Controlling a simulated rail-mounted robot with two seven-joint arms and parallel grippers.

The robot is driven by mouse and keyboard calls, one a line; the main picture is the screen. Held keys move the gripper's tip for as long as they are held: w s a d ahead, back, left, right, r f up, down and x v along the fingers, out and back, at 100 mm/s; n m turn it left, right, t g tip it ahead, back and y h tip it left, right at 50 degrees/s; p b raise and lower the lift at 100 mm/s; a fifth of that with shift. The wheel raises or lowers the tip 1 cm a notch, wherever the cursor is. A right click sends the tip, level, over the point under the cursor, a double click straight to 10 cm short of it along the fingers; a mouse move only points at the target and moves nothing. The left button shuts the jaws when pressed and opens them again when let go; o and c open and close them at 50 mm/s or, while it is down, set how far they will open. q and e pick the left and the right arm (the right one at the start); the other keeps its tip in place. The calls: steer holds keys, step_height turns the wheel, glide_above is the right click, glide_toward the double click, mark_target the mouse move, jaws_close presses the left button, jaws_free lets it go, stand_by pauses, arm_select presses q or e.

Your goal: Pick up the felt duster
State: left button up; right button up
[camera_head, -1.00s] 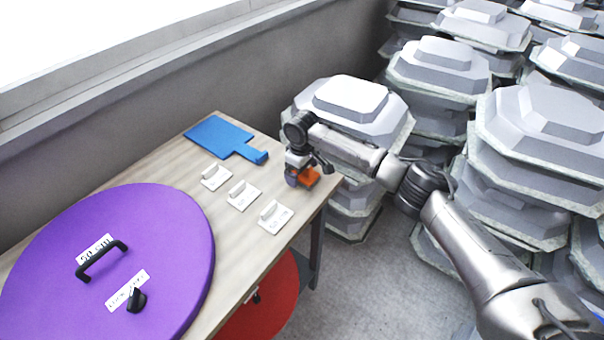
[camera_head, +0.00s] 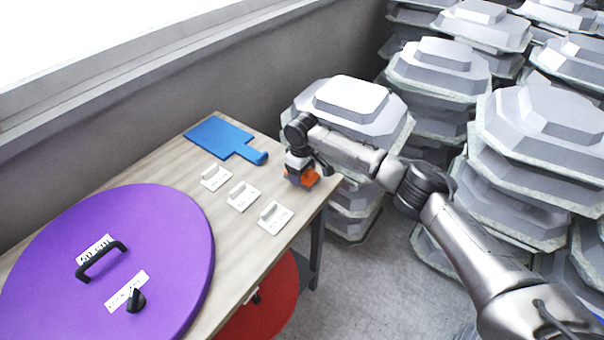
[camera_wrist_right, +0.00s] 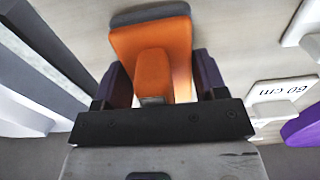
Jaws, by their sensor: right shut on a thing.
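The felt duster is an orange block with a raised orange grip (camera_wrist_right: 153,72) and a dark edge. In the wrist view its body (camera_wrist_right: 150,40) lies at the top middle. In the head view the duster (camera_head: 311,178) is at the table's far right corner, partly hidden by my gripper. My right gripper (camera_head: 300,172) is over it; in the wrist view its dark fingers (camera_wrist_right: 160,80) are on both sides of the grip, shut on it. I cannot tell whether the duster touches the table. My left gripper is not in view.
The wooden table (camera_head: 255,175) holds a blue paddle-shaped board (camera_head: 218,136), three white label holders (camera_head: 243,196) and a large purple disc (camera_head: 130,250) with a black handle. A red disc (camera_head: 262,300) is below. Grey mould stacks (camera_head: 350,105) stand close behind and right.

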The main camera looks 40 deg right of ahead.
step_height(320, 180, up, 4)
steer(key=shift+r, duration=0.25)
steer(key=s+r+p, duration=0.1)
steer(key=s+r, duration=0.5)
steer(key=s, duration=0.5)
steer(key=shift+s+d+r, duration=0.15)
steer(key=shift+s+r, duration=0.1)
steer(key=shift+s, duration=0.05)
